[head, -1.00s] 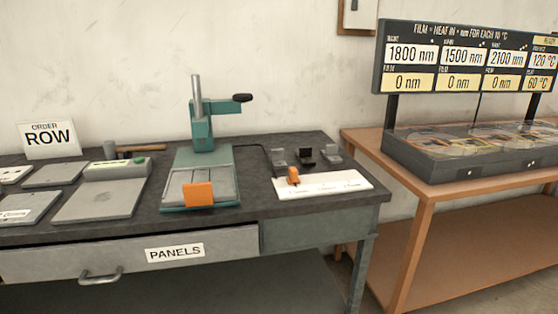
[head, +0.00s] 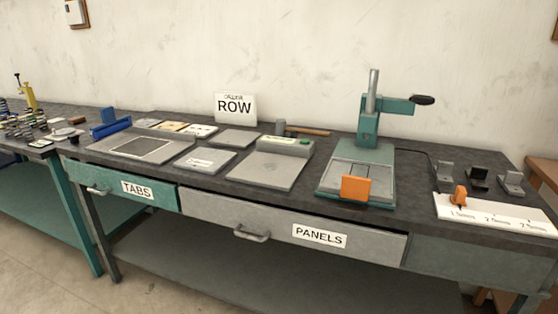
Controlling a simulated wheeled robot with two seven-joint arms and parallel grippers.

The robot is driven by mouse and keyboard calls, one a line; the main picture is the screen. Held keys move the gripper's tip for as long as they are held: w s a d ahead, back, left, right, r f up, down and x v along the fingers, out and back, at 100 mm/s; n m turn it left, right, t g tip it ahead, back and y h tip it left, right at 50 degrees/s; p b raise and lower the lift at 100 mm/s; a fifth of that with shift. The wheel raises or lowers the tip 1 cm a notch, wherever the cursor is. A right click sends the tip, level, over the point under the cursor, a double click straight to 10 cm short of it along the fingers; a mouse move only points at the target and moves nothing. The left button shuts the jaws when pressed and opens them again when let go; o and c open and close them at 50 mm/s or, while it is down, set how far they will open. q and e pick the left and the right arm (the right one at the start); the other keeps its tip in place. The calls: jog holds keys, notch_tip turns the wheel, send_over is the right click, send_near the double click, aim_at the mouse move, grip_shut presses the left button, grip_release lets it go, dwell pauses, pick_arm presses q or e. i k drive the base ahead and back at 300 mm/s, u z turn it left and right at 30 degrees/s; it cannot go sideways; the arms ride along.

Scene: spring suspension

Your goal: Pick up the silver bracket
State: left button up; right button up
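Three small L-shaped brackets stand in a row at the right end of the workbench in the head view. The left one (head: 445,171) is grey, the middle one (head: 478,178) is black, and the right one (head: 511,183) is a lighter, silvery grey. I cannot tell for certain which of the two grey ones is the silver bracket. Nothing covers them. Neither of my grippers is in view.
A white marked strip (head: 505,216) with an orange slider (head: 459,196) lies in front of the brackets. A teal press (head: 370,128) with an orange plate (head: 355,188) stands to their left.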

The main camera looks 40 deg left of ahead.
aim_at(443, 172)
jog(key=z, duration=1.3)
jog(key=i, duration=0.65)
jog(key=u, duration=1.1)
